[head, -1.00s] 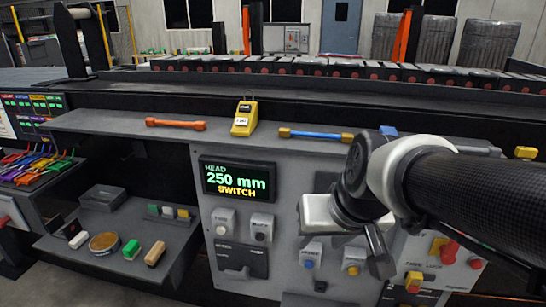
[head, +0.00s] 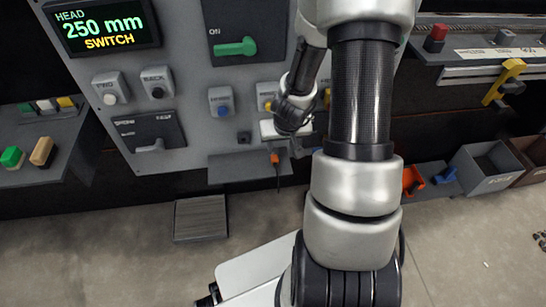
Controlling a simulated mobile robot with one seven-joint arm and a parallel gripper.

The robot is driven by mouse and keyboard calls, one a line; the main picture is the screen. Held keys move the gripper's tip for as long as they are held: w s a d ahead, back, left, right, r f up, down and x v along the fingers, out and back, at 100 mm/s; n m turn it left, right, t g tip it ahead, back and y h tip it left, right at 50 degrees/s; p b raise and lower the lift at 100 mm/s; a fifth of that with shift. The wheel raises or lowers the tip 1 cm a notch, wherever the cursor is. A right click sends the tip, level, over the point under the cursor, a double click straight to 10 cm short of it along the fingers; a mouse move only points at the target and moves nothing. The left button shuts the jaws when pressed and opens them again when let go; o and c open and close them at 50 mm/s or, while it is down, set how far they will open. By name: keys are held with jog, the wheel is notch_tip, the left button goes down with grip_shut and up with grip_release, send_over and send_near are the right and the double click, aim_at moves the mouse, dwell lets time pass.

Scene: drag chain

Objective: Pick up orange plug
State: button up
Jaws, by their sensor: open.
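A small orange plug (head: 275,158) shows in the head view at the lower front of the grey control panel, with a thin dark cord hanging below it. My gripper (head: 285,147) is just above and beside the plug, with its white body against the panel. It is open. The fingers are small and partly merge with the dark parts around them, so I cannot tell whether they touch the plug or straddle it.
A lit display (head: 101,27), a green handle (head: 235,47) and several switch boxes sit on the panel. A grey ledge (head: 235,167) juts out left of the plug. Grey bins (head: 484,167) and orange and blue parts lie at right. A flat grey plate (head: 200,218) lies on the floor.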

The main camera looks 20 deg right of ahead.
jog(key=b, duration=0.2)
send_over(275, 160)
jog(key=s, duration=0.2)
notch_tip(275, 160, down, 9)
jog(key=shift+s+f, duration=0.1)
jog(key=x, duration=0.1)
jog(key=b+x, duration=0.2)
jog(key=x, duration=0.1)
jog(key=shift+a+f, duration=0.2)
jog(key=shift+a, duration=0.15)
jog(key=shift+d+f, duration=0.1)
jog(key=shift+f, duration=0.25)
grip_shut()
jog(key=shift+r, duration=0.15)
